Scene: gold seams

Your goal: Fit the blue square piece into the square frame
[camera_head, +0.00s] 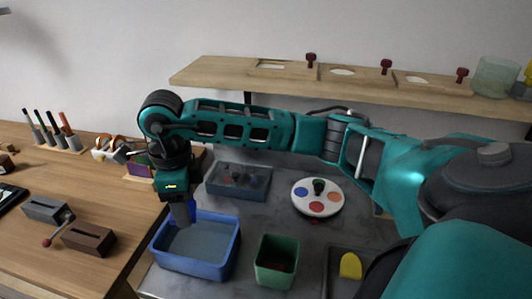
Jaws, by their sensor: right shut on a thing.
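My right gripper (184,216) points down over the blue tray (238,246), its tips at the tray's back left. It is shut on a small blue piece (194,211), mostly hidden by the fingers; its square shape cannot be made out. Pale boards with cut-outs lie on the wall shelf: one opening (272,65) looks four-sided, another (342,72) looks rounded, and the right one (418,80) is unclear. I cannot tell for certain which is the square frame. My left gripper is not in view.
Dark red knobs (386,66) stand along the shelf. A grey-blue bin (238,192), a round white palette (319,211), a green bin (276,242) and a yellow piece (350,266) are on the grey table. Dark blocks (88,239) lie on the wooden table at left.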

